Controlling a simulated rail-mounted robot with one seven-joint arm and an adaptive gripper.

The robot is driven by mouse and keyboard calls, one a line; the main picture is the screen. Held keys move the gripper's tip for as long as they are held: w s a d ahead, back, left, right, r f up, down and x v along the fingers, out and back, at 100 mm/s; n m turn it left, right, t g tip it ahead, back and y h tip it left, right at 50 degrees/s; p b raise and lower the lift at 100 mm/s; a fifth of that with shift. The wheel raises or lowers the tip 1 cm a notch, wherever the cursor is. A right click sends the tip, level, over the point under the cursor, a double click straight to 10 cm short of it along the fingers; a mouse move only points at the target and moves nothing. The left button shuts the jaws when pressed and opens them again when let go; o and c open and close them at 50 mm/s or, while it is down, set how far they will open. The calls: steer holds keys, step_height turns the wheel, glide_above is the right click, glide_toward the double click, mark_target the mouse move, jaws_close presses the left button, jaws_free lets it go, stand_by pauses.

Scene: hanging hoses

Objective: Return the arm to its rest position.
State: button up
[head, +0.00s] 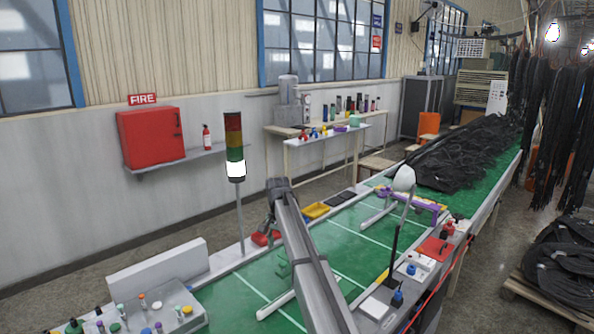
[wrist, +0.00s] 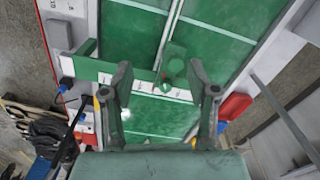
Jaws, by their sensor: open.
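My arm reaches up from the bottom of the head view over the green workbench (head: 345,245). My gripper (wrist: 160,75) shows in the wrist view with its two dark fingers spread wide apart. Nothing is between the fingers, and they point at the green bench top (wrist: 228,60) below. A green fixture (wrist: 174,62) and a pale ruled strip (wrist: 160,86) lie on the bench under the fingertips, apart from them. In the head view the gripper is mostly hidden near the arm's far end, so its height over the bench is hard to judge.
A signal tower (head: 235,150) stands just left of the arm. A lamp (head: 403,180) rises to its right. A yellow tray (head: 316,210) lies beyond. A heap of black hoses (head: 465,150) covers the far bench, and more hoses hang (head: 545,110) at right.

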steer(key=s+d+f+n, duration=0.1)
steer(key=s+d+f, duration=0.5)
steer(key=s+f, duration=0.3)
steer(key=s+d+f+n, duration=0.1)
steer(key=s+d+f, duration=0.6)
steer(key=s, duration=0.4)
steer(key=s+d+f+n, duration=0.2)
steer(key=s+d+f, duration=0.4)
steer(key=s+f, duration=0.4)
steer(key=shift+d+f, duration=0.2)
steer(key=shift+f, duration=0.15)
steer(key=s+d+f+n, duration=0.1)
steer(key=s+d+f, duration=0.2)
steer(key=s, duration=0.7)
steer(key=s+f+g+b, duration=0.6)
steer(key=s+f+b, duration=0.4)
steer(key=s+f, duration=1.9)
steer(key=shift+s+d+g, duration=0.3)
steer(key=shift+s+g, duration=0.1)
steer(key=shift+s, duration=0.05)
